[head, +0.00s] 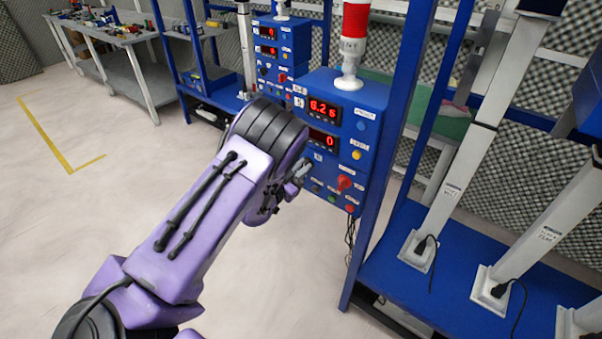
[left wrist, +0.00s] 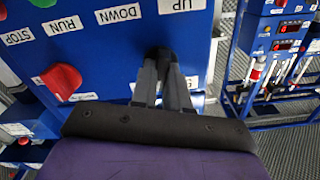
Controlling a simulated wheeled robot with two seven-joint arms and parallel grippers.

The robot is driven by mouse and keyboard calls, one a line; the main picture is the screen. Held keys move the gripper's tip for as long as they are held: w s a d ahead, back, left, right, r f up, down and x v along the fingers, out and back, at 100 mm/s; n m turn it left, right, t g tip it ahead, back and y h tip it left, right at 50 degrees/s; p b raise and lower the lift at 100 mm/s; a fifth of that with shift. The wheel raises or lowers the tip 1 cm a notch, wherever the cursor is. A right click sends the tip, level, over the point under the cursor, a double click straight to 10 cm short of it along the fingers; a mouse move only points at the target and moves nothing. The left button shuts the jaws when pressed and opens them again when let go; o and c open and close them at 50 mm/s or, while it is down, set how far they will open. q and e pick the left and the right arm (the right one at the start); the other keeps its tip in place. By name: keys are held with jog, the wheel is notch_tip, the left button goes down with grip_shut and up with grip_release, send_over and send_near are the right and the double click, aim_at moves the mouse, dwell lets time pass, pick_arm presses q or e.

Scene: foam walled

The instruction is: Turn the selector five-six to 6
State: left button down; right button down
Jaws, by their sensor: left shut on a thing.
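The blue control box (head: 372,100) stands on the blue rack and carries two red displays, the upper reading about 6.2s and the lower 0. My left gripper (head: 302,168) is at the lower left of its face. In the left wrist view my left gripper (left wrist: 164,75) has its grey fingers closed around a small black knob (left wrist: 158,54), just by the upside-down UP and DOWN labels. The fingers hide most of the knob, so its pointing direction and any 5 or 6 marks cannot be read. My right gripper is not in view.
A red knob (head: 345,182) sits right of my gripper on the same face, above small coloured buttons. A red and white signal lamp (head: 354,35) stands on top. A second blue box (head: 283,42) is behind. Open floor (head: 90,210) lies to the left.

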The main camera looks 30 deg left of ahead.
pick_arm(q)
jog(key=shift+d+m+b, duration=0.1)
jog(key=shift+m+b, duration=0.55)
jog(key=shift+m, duration=0.45)
jog(key=c, duration=1.1)
grip_release()
jog(key=s+b, duration=0.1)
jog(key=s, duration=0.2)
jog(key=s+b, duration=0.1)
jog(key=s, duration=0.3)
jog(key=s+b, duration=0.1)
jog(key=s, duration=0.2)
jog(key=shift+s+a, duration=0.3)
jog(key=shift+a, duration=0.1)
